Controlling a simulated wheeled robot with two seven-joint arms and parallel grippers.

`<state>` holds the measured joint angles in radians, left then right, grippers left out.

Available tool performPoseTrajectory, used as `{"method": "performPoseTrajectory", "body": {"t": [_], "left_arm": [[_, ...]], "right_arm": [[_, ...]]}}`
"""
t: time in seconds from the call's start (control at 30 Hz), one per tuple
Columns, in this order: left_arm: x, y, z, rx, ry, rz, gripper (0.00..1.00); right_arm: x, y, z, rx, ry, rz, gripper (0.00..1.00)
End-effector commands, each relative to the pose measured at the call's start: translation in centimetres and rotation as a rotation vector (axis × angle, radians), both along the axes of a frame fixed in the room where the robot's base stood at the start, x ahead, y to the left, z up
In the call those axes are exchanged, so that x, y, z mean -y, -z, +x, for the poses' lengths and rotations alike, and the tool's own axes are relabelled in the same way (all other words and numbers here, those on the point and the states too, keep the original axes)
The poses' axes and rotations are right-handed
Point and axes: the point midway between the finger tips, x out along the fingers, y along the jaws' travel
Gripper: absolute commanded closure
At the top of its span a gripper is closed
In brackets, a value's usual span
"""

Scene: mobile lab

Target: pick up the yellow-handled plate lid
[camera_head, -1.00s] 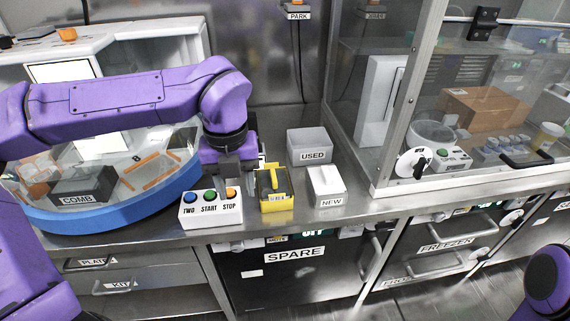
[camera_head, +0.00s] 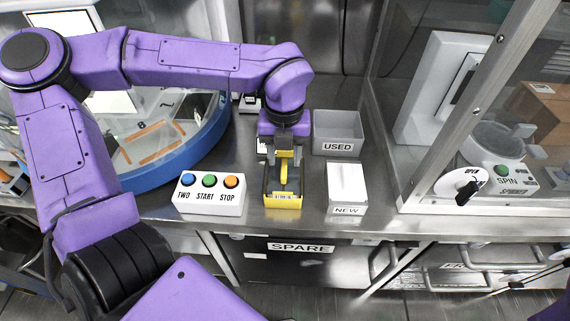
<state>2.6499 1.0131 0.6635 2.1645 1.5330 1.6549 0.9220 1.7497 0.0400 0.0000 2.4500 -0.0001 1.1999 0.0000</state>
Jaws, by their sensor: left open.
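The plate lid's yellow handle (camera_head: 284,172) stands upright over a small dark holder with a yellow front (camera_head: 283,200) on the steel counter. My left gripper (camera_head: 284,158) points down at the handle's upper end from behind, its fingers apart. The handle's top shows between or just in front of the fingers; I cannot tell whether they touch it. The lid's flat part is hard to make out inside the holder. My right gripper is not in view.
A button box (camera_head: 211,192) stands left of the holder. The white NEW box (camera_head: 347,188) and grey USED bin (camera_head: 338,133) stand to the right. A blue-rimmed glass enclosure (camera_head: 183,172) is at left, a glass cabinet with a SPIN device (camera_head: 512,179) at right.

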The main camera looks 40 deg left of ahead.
Motion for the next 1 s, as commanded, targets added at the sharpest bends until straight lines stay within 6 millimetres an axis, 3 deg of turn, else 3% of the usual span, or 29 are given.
{"method": "performPoseTrajectory", "body": {"t": [0.2, 0.43, 0.57, 1.0], "left_arm": [[-0.2, 3.2, 0.3, -0.001, -0.002, -0.001, 0.55], [-0.3, 3.4, 0.3, 0.0, -0.004, 0.0, 0.55], [-0.3, 3.4, 0.3, 0.0, -0.003, 0.0, 0.98], [-0.3, 2.7, 0.3, 0.004, -0.003, 0.0, 1.0]], "right_arm": [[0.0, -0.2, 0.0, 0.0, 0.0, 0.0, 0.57], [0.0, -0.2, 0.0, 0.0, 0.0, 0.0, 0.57], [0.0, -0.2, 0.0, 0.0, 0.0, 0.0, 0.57], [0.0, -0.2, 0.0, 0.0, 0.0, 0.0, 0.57]]}}
